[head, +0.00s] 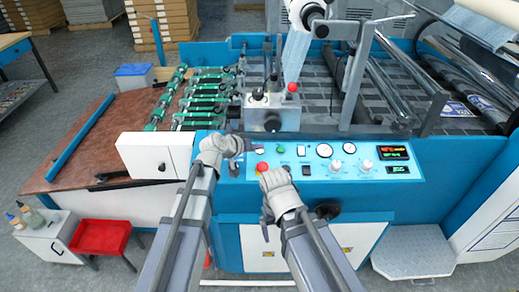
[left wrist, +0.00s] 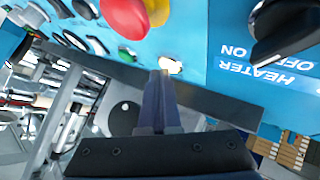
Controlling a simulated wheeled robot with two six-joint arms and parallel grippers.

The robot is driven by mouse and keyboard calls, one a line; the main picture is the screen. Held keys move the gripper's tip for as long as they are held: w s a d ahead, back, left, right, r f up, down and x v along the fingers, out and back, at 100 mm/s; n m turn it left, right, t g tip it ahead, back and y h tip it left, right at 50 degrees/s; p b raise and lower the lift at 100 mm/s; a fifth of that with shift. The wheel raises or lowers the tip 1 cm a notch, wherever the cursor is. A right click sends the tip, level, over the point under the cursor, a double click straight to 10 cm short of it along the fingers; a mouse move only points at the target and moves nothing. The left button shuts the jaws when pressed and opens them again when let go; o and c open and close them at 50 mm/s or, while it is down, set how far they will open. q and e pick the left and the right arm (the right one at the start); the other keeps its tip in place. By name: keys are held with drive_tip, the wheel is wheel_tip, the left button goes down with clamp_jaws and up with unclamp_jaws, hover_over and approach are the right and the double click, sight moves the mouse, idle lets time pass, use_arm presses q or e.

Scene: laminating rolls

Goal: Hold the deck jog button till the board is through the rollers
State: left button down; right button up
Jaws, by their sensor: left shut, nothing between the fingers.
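The blue control panel (head: 315,165) runs along the machine's front. My left gripper (head: 236,148) is over its left end, fingers shut and empty. In the left wrist view its fingertips (left wrist: 161,75) are right at a small white button (left wrist: 172,64); I cannot tell whether they touch or press it, and I cannot read a jog label. My right gripper (head: 265,205) is in front of the panel's lower edge; its fingers are unclear. The shiny rollers (head: 462,72) are at the right. A blue-printed piece (head: 458,108) lies below them; I cannot tell whether it is the board.
A red button (head: 262,167), also in the left wrist view (left wrist: 125,15), and the black heater switch (left wrist: 285,30) are close to my left fingers. A grey box with levers (head: 270,118) stands behind the panel. A red stool (head: 100,236) stands at lower left.

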sight(258, 159)
use_arm(q)
drive_tip(key=shift+r, duration=0.15)
drive_tip(key=shift+s+r+p, duration=0.2)
drive_tip(key=shift+r+p, duration=0.5)
drive_tip(key=shift+p, duration=0.1)
drive_tip(key=r+p, duration=0.2)
drive_tip(key=s+r+p, duration=0.1)
drive_tip(key=r+p, duration=0.1)
drive_tip(key=shift+r+p, duration=0.4)
